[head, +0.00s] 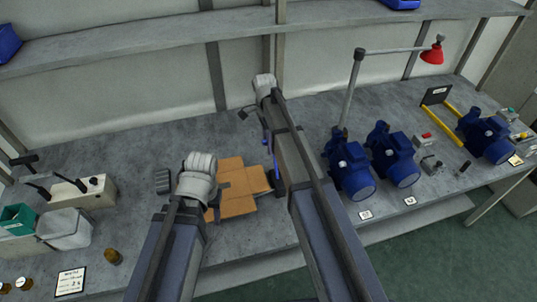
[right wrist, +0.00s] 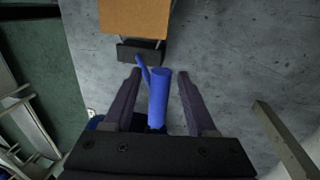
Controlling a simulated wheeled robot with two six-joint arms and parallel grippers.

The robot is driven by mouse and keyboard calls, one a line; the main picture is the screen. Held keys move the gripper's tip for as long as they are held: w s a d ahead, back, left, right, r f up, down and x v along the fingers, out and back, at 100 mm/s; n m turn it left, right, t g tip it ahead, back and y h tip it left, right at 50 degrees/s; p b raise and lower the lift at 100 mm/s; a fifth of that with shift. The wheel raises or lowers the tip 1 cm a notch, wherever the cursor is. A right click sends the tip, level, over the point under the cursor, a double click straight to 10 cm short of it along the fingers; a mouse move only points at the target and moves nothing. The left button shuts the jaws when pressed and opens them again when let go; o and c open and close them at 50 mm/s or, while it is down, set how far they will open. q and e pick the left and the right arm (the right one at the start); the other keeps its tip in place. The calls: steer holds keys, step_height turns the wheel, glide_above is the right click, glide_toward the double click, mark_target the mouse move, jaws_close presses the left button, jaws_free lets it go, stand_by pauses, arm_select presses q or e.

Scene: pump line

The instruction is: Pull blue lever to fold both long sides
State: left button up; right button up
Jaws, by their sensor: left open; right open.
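The blue lever (right wrist: 159,98) has a thick upright handle in the right wrist view. A thin blue part of it shows beside my right arm in the head view (head: 266,142). My right gripper (right wrist: 159,74) is open, with one finger on each side of the lever handle and gaps visible. An orange-brown cardboard sheet with flaps (head: 238,205) lies spread on the bench; its edge shows at the top of the right wrist view (right wrist: 135,16). My left gripper (head: 212,206) is open at the cardboard's left side, its fingers mostly hidden by my wrist.
Several blue pumps (head: 348,170) stand to the right on the grey bench (head: 130,150). A lamp with a red shade (head: 432,55) overhangs them. A beige control box (head: 80,192), a green bin (head: 18,218) and a white bin (head: 65,229) stand at left.

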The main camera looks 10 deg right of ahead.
arm_select(q)
step_height(320, 180, down, 2)
steer(key=shift+f+b, duration=0.25)
steer(key=shift+b, duration=0.55)
arm_select(e)
steer(key=f, duration=0.2)
steer(key=shift+s+f, duration=0.25)
steer(key=shift+f, duration=0.05)
jaws_close()
stand_by(0.3)
